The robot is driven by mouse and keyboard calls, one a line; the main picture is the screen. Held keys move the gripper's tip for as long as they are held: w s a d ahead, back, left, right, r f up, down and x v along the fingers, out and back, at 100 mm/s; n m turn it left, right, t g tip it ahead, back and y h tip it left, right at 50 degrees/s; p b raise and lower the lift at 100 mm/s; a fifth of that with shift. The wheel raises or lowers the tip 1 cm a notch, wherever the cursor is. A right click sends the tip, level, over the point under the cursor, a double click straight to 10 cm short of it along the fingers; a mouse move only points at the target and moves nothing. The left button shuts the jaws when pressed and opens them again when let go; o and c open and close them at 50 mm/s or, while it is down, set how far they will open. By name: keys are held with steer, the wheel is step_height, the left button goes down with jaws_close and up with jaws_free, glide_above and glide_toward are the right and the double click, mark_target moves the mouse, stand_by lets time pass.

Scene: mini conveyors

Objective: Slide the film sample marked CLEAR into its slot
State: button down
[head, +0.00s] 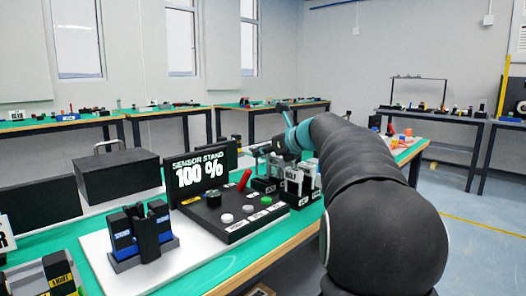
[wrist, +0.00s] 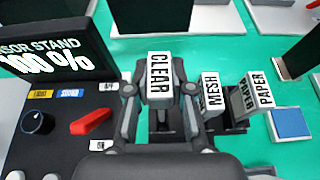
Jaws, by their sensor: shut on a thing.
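The film sample marked CLEAR (wrist: 158,75) shows its white label in the wrist view, between the fingers of my gripper (wrist: 155,92). My gripper is shut on it. The samples marked MESH (wrist: 211,92) and PAPER (wrist: 264,90) stand to its right in dark holders. Whether the CLEAR sample's lower end is still in a holder is hidden by the fingers. In the head view my gripper (head: 282,160) is beyond the sensor stand, over the sample holders. A black stand with two blue-sided blocks (head: 124,238) sits on a white plate; I cannot tell whether it holds the slot.
The sensor stand's screen (head: 200,172) reads 100 %. Its control panel has a black knob (wrist: 38,122), a red lever (wrist: 92,121) and several buttons. A blue square (wrist: 291,123) lies right of the samples. Green table surface (wrist: 180,48) is bare behind the samples.

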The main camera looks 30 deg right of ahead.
steer(key=shift+f+b, duration=0.45)
steer(key=shift+f, duration=0.5)
stand_by(0.6)
